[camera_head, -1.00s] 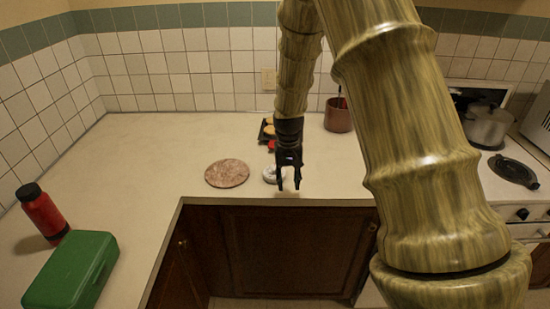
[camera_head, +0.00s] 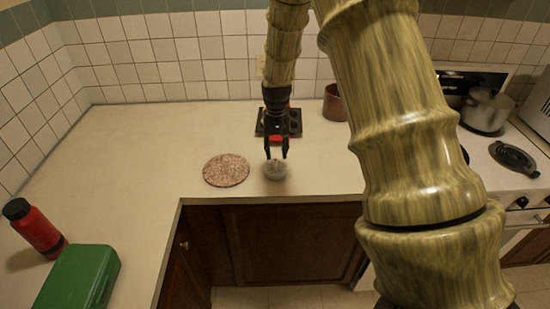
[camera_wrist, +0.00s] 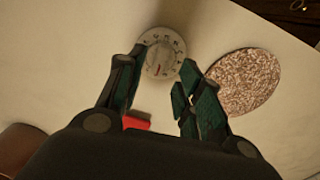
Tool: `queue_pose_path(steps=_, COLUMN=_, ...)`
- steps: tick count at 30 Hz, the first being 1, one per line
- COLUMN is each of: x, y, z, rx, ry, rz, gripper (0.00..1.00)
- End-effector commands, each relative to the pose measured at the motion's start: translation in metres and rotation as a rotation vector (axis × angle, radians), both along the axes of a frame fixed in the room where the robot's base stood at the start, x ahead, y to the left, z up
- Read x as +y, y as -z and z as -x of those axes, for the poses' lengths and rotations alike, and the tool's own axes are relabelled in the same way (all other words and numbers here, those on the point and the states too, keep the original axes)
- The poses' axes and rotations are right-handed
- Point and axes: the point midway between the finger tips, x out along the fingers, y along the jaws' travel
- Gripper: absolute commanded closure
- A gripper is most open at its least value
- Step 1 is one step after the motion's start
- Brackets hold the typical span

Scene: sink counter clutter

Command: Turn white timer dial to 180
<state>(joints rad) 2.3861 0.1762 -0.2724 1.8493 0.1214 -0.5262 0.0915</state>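The white timer (camera_head: 275,170) sits on the counter near its front edge. In the wrist view the timer dial (camera_wrist: 161,52) shows its ring of markings and a short red mark below its centre; the numbers are too small to read. My gripper (camera_head: 276,152) points down and sits just behind and above the timer in the head view. In the wrist view my gripper (camera_wrist: 160,72) has its two fingers spread apart with the dial between and just beyond the tips. The gripper holds nothing, and I cannot tell whether either finger touches the timer.
A round speckled mat (camera_head: 226,170) lies close left of the timer. A dark muffin tray (camera_head: 294,124) and a red object (camera_wrist: 136,123) lie behind my gripper. A brown pot (camera_head: 334,103) stands behind. A red bottle (camera_head: 36,229) and green box (camera_head: 78,278) are far left.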

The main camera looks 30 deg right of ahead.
Motion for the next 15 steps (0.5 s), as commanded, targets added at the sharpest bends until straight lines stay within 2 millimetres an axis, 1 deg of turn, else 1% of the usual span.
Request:
queue_pose_path(steps=9, x=0.002, y=0.035, z=-0.001, rx=0.001, ry=-0.002, rz=0.0, gripper=0.64)
queue_pose_path(steps=15, x=0.003, y=0.048, z=-0.002, rx=0.001, ry=-0.003, rz=0.0, gripper=0.64)
